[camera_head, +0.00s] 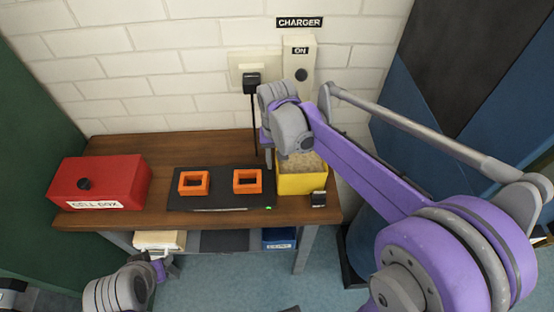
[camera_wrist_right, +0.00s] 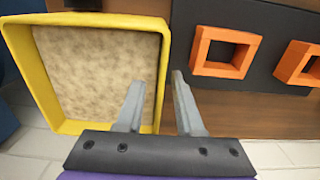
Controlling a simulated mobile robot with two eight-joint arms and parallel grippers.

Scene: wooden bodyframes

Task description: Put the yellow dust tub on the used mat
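The yellow dust tub (camera_head: 302,184), filled with beige dust, stands upright at the right end of the wooden table. My right gripper (camera_head: 282,152) is above its left rim. In the right wrist view, the open fingers (camera_wrist_right: 158,85) straddle one wall of the tub (camera_wrist_right: 160,60), one finger on the inner side and one outside, with gaps visible. A dark flat mat (camera_head: 225,242) lies on the lower shelf; no label shows that it is the used mat. My left gripper (camera_head: 158,268) is low in front of the table, its fingers not clear.
A dark pad (camera_head: 220,201) with two orange square frames lies left of the tub. A red box (camera_head: 100,184) stands at the left. A small black object (camera_head: 319,198) is at the tub's front right. A blue bin (camera_head: 278,238) and cream box (camera_head: 158,241) flank the shelf mat.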

